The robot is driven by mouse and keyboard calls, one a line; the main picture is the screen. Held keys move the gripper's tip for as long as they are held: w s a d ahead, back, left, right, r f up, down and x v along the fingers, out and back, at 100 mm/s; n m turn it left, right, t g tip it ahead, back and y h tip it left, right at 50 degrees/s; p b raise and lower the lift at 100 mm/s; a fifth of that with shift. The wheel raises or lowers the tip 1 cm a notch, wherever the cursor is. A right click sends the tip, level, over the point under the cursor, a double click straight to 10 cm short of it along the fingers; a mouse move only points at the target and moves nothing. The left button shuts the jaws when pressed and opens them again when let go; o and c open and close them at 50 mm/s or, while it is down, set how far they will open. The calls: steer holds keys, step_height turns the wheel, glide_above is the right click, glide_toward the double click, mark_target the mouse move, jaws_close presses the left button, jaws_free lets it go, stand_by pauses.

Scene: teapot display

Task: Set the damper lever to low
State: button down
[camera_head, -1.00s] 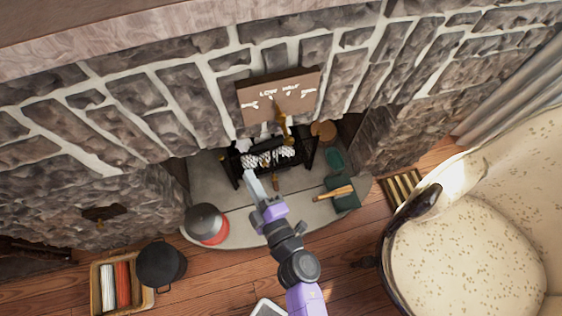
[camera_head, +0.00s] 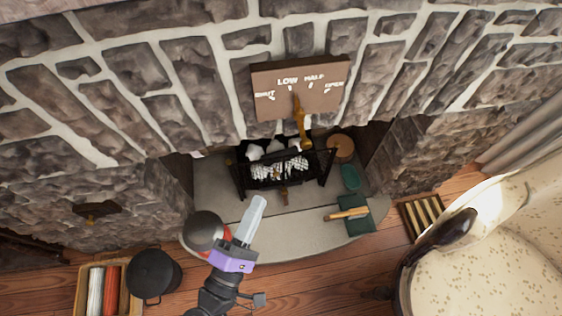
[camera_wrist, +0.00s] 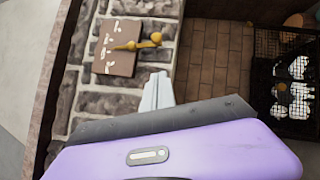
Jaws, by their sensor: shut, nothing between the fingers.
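The damper plate (camera_head: 268,108) is a brown board on the stone wall above the firebox, marked SHUT, LOW, HALF and OPEN from left to right. The brass damper lever (camera_head: 302,122) rises in front of it, leaning slightly left. Its upper tip is under the gap between the LOW and HALF marks, seemingly nearer LOW. My gripper (camera_head: 255,210) is shut and empty over the hearth, below and left of the lever, apart from it. In the wrist view the shut fingers (camera_wrist: 157,92) are in front of the wall, with the lever (camera_wrist: 140,43) and plate (camera_wrist: 112,62) beyond.
A black fire grate (camera_head: 262,180) stands below the lever. A dark red-banded pot (camera_head: 205,230) sits close beside my gripper. A green box with a wooden-handled tool (camera_head: 347,213) lies on the right hearth. A cream armchair (camera_head: 470,265) fills the lower right.

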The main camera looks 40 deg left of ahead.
glide_toward(301, 124)
step_height(301, 124, down, 5)
steer(key=a, duration=0.3)
steer(key=shift+w+d+r+p, duration=0.25)
steer(key=shift+w+d, duration=0.15)
steer(key=shift+w, duration=0.25)
steer(key=shift+w+d+r+p, duration=0.2)
steer(key=shift+w+d+p, duration=0.15)
steer(key=shift+w, duration=0.3)
steer(key=shift+w+d+r+p, duration=0.25)
steer(key=shift+w+d, duration=0.2)
steer(key=shift+w, duration=0.2)
steer(key=shift+w+f, duration=0.1)
steer(key=shift+w+d+n+y+b, duration=0.3)
steer(key=shift+w+d+n+b, duration=0.2)
steer(key=shift+b, duration=0.6)
steer(key=shift+a, duration=0.1)
